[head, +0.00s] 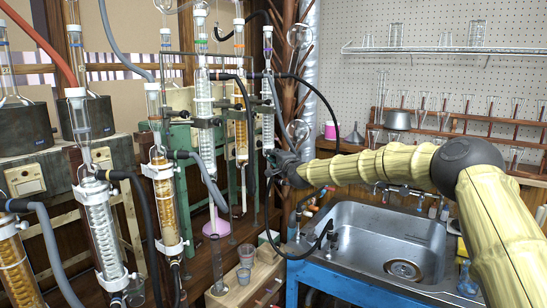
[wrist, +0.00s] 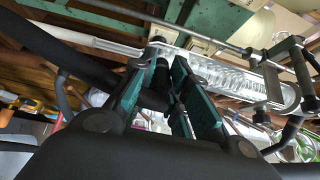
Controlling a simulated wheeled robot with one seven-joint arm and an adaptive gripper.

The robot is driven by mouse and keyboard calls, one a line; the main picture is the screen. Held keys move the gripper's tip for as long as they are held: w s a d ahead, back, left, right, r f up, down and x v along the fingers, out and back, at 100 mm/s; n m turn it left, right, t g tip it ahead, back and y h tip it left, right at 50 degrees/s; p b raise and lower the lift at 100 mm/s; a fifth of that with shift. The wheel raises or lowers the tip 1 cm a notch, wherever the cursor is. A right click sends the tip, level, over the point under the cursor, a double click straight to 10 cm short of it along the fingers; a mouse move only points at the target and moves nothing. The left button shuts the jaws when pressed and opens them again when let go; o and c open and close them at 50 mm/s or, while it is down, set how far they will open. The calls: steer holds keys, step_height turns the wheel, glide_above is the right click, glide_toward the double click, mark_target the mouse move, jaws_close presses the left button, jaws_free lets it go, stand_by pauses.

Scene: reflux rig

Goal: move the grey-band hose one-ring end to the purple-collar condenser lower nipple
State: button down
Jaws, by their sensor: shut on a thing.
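My gripper (head: 284,160) is at the lower part of the slim clear condenser (head: 268,95) at the back, in front of the tree-like stand. In the wrist view my gripper's teal-padded fingers (wrist: 160,88) are closed on a black hose end (wrist: 152,98). No grey band or ring mark can be made out on it. A clear coiled condenser (wrist: 235,80) runs beyond the fingers, with a dark clamp on it. I cannot tell whether the hose end touches a nipple. The collar on the slim condenser looks bluish or purple, too small to be sure.
Several other condensers and hoses crowd the left, including an amber one (head: 163,195). Beakers (head: 245,258) stand on a wooden block below. A steel sink (head: 390,245) is at the right. A black hose (head: 322,95) arches right of the slim condenser.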

steer(key=c, duration=1.3)
jaws_free()
